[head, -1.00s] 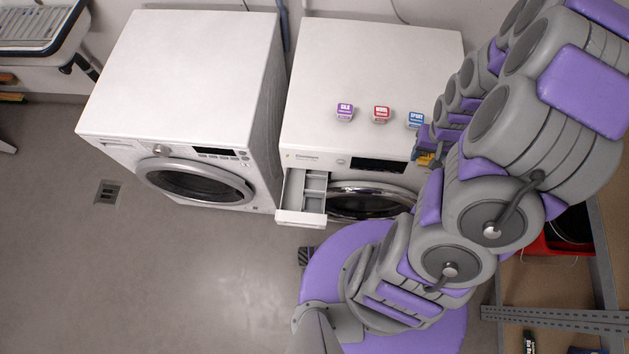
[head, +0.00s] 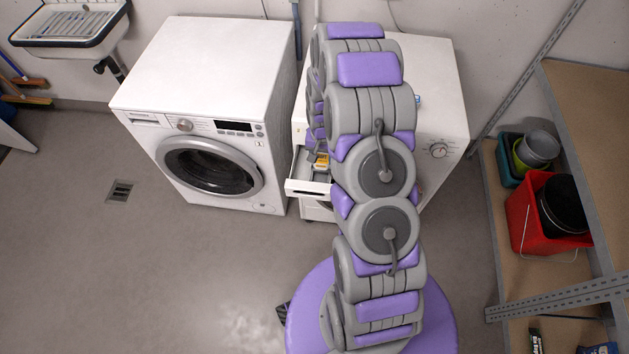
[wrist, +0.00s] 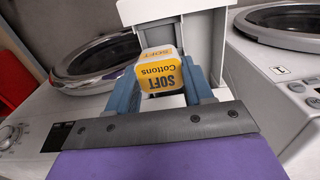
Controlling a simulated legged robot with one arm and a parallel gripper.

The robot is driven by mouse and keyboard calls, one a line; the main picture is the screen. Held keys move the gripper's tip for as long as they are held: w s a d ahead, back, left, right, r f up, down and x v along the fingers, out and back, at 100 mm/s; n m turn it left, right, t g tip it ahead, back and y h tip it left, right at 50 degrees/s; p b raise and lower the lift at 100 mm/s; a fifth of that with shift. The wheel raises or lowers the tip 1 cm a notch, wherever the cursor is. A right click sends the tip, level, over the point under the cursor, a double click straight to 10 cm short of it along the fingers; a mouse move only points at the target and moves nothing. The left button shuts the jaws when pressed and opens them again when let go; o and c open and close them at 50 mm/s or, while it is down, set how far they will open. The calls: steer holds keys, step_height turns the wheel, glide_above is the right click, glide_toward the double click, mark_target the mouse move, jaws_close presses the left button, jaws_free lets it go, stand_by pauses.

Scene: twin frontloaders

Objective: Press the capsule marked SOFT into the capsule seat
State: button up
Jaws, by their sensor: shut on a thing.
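The yellow and white capsule (wrist: 163,72) marked SOFT Cottons is held between the blue-grey fingers of my gripper (wrist: 165,88) in the wrist view. It also shows in the head view as a small yellow shape (head: 321,161) above the open detergent drawer (head: 306,188). In the wrist view the drawer's pale walls (wrist: 205,45) stand just beyond the capsule. The capsule seat cannot be made out; the capsule, fingers and my arm cover much of the drawer. I cannot tell whether the capsule touches the drawer.
The right washing machine (head: 440,95) carries the drawer, and my arm hides much of its front. The left washing machine (head: 205,75) stands close beside it, door shut. Shelves with a red bucket (head: 525,215) are at the right.

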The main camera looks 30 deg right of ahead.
mark_target(320, 167)
steer(key=f, duration=0.4)
steer(key=f+b, duration=0.1)
steer(key=f, duration=0.1)
steer(key=shift+a, duration=0.3)
step_height(320, 167, down, 3)
steer(key=shift+d+b, duration=0.1)
steer(key=shift+b, duration=0.35)
steer(key=shift+r, duration=0.1)
steer(key=o, duration=1)
